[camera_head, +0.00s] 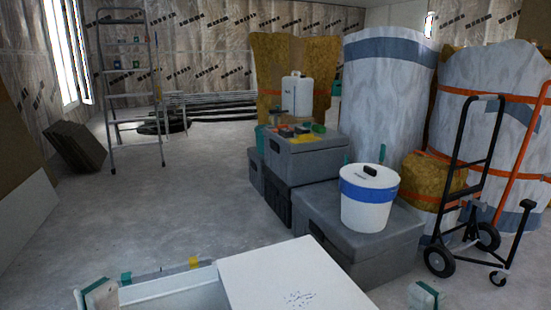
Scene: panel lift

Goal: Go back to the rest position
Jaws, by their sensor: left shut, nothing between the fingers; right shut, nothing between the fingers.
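My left gripper (99,293), white with green pads, shows at the bottom left edge of the head view, beside the white frame (165,288). It is shut and empty. My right gripper (425,295), also white and green, shows only in small part at the bottom edge, right of the white panel (290,274). It is shut and empty. The two grippers are wide apart, with the panel and frame between them. The lower parts of both are cut off by the picture edge.
Grey crates (380,240) stand ahead, with a white bucket (369,198) on one and a canister (297,95) behind. A black hand truck (470,180) and wrapped insulation rolls (385,95) are at right. A ladder (130,80) stands back left.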

